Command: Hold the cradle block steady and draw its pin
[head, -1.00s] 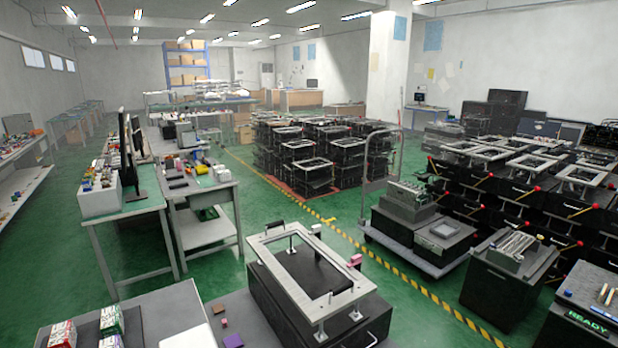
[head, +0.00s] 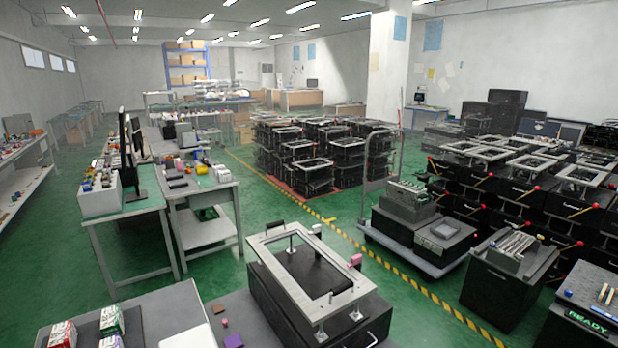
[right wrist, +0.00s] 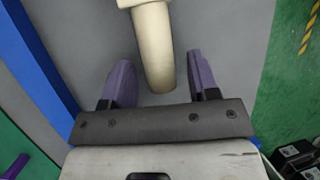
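No cradle block or pin can be made out with certainty in either view. A black box with a pale rectangular frame on top (head: 355,293) stands at the front middle of the head view, with small pink and dark parts on the frame. My right gripper (right wrist: 162,72) shows in the right wrist view with its two purple fingers spread wide. A cream rounded bar reaches down between and beyond the fingers, apart from both; what it belongs to is unclear. Nothing is gripped. My left gripper is in neither view.
A grey table (head: 165,312) with small cartons (head: 111,321) is at the front left. Black cabinets (head: 500,290) with metal fixtures and a box reading READY (head: 588,322) stand at the right. Green floor with a yellow-black stripe (head: 420,288) lies between.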

